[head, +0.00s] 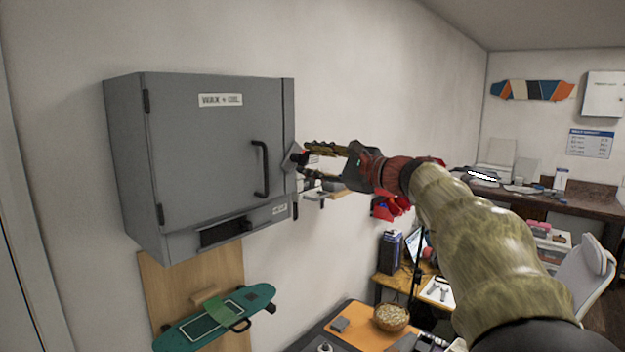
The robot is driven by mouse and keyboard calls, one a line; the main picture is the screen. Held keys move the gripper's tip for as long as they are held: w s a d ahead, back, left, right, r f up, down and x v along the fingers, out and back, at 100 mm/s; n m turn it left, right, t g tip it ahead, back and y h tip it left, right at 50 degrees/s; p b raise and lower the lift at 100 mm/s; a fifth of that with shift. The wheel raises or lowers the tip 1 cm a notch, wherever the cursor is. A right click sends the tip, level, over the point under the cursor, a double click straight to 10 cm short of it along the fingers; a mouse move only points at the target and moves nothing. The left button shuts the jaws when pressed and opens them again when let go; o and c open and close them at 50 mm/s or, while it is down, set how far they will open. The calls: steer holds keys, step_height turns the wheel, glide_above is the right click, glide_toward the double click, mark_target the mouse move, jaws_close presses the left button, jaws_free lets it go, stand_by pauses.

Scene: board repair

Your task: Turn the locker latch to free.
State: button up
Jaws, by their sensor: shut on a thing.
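The grey locker (200,170) hangs on the wall at the left, with a "WAX + OIL" label and its door closed. A black bar handle (261,170) is on the right part of the door. The latch (291,157), a small grey plate, sits at the locker's right edge and looks tilted. My gripper (304,160) reaches in from the right and is shut on the latch. The fingers partly hide it, so its exact turn is hard to tell.
A small wall shelf (327,192) and red items (390,206) lie just below my gripper. A desk with a bowl (391,317) stands lower down.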

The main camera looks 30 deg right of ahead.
steer(key=n+b, duration=0.1)
steer(key=b, duration=0.1)
steer(key=n+b, duration=0.4)
steer(key=shift+f, duration=0.3)
steer(key=shift+r+n+b, duration=0.1)
steer(key=shift+n+b, duration=1.15)
steer(key=shift+n, duration=0.15)
steer(key=o, duration=1.2)
steer(key=shift+r, duration=0.1)
steer(key=shift+c, duration=0.2)
steer(key=v, duration=1.2)
